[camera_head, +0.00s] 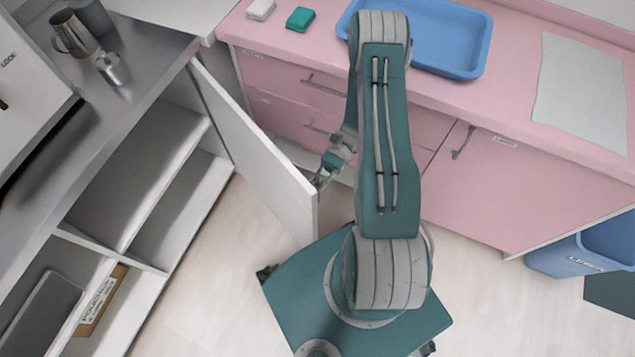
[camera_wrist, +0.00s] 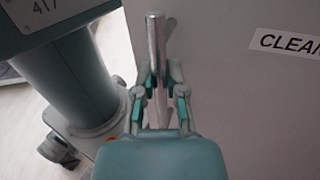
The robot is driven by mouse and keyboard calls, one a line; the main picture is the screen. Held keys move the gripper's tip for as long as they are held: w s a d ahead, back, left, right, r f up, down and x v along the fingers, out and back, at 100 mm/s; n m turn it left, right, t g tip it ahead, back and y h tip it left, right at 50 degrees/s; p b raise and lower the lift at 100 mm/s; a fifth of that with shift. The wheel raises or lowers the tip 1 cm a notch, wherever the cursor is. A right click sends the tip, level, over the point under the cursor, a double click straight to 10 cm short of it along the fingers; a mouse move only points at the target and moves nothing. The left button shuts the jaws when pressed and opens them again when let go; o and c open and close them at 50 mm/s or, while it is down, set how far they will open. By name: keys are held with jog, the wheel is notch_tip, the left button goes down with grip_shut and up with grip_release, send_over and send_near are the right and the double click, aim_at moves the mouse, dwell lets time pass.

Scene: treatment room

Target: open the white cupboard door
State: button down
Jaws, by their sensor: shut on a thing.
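The white cupboard door (camera_head: 250,145) stands swung wide open, away from the steel-topped cupboard on the left, whose shelves (camera_head: 150,180) show. My gripper (camera_head: 321,180) is at the outer face of the door near its free edge; the handle is mostly hidden in the head view. In the wrist view the metal bar handle (camera_wrist: 155,40) runs upright between the fingers of my gripper (camera_wrist: 159,85), which are shut on it. A label starting "CLEA" (camera_wrist: 288,42) shows on the door face, cut off by the picture edge.
Pink drawers and cupboards (camera_head: 530,185) stand close behind my arm, with a blue tray (camera_head: 430,62) on top. A blue bin (camera_head: 560,258) is at the right. A brown box (camera_head: 100,300) sits in the open cupboard. Light floor (camera_head: 205,290) is clear before the cupboard.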

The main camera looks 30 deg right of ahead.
aim_at(317, 174)
jog(key=shift+w, duration=0.1)
jog(key=c, duration=0.7)
grip_release()
jog(key=shift+d, duration=0.1)
notch_tip(317, 174, up, 10)
jog(key=shift+f, duration=0.1)
